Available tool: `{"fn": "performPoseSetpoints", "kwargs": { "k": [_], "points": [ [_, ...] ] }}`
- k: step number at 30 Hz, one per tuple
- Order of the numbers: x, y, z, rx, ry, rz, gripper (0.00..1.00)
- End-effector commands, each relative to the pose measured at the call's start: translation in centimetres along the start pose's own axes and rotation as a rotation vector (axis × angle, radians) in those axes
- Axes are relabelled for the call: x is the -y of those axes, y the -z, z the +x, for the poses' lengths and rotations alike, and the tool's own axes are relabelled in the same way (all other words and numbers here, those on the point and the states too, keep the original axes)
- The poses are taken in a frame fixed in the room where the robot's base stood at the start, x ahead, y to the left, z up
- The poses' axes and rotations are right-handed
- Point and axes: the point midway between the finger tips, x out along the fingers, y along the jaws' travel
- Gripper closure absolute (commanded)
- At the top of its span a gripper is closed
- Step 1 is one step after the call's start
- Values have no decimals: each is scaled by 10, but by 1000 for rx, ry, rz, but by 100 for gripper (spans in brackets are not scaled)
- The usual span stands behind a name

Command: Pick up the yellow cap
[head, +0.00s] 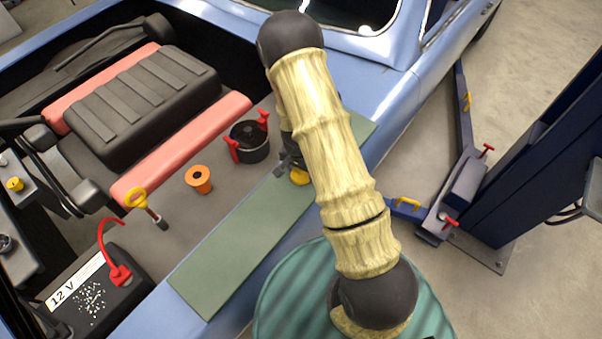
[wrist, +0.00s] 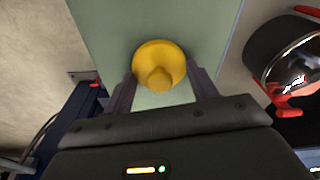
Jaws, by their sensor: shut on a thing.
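The yellow cap (wrist: 159,66) is round with a small knob and sits between the two fingers of my gripper (wrist: 161,90) in the wrist view. My gripper is shut on it, with a finger on each side. In the head view the cap (head: 299,177) shows as a small yellow patch beside my gripper (head: 288,172), partly hidden by my arm. The cap is over or on the green mat (head: 232,250); I cannot tell whether it touches the mat.
A black pot with red handles (head: 250,142) stands close by, left of my gripper in the head view. An orange cup-like part (head: 199,179), a yellow-handled tool (head: 146,207) and a 12 V battery (head: 98,296) lie further left. A blue lift post (head: 530,170) stands right.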

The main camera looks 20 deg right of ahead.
Motion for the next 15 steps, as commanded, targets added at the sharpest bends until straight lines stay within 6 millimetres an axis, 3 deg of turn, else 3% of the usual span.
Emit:
{"fn": "performPoseSetpoints", "kwargs": {
  "k": [8, 15],
  "points": [
    [0, 1, -4, -2, 1, 0, 64],
    [1, 4, -30, -4, 3, -1, 64]
  ]
}}
